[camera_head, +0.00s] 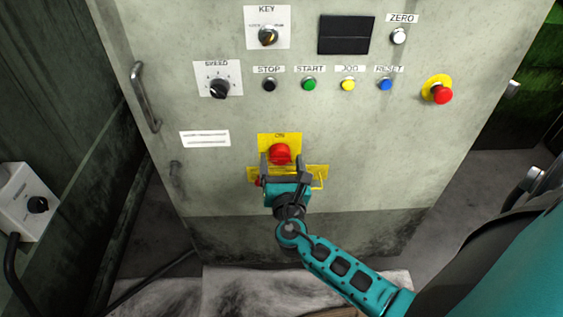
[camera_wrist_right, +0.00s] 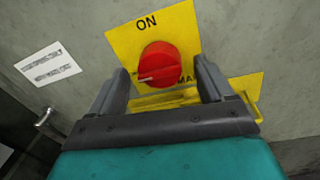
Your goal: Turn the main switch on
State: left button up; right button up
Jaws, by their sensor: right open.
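The main switch is a round red knob (camera_head: 280,154) on a yellow plate (camera_head: 266,139) low on the front of the grey cabinet. In the right wrist view the red knob (camera_wrist_right: 160,64) shows close up, with a pale line pointing left and "ON" printed above it on the yellow plate (camera_wrist_right: 183,25). My right gripper (camera_head: 283,168) is open in front of the plate. Its two fingers (camera_wrist_right: 164,85) stand to the left and right of the knob in the wrist view; I cannot tell whether they touch it. My left gripper is not in view.
The cabinet (camera_head: 350,185) also carries a row of buttons, a speed dial (camera_head: 219,88), a key switch (camera_head: 268,37) and a red emergency button (camera_head: 442,94). A handle (camera_head: 146,97) sticks out at its left. A white box (camera_head: 25,203) stands at far left.

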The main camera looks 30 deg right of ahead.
jog(key=shift+w+d, duration=0.25)
jog(key=shift+w, duration=0.2)
jog(key=c, duration=1)
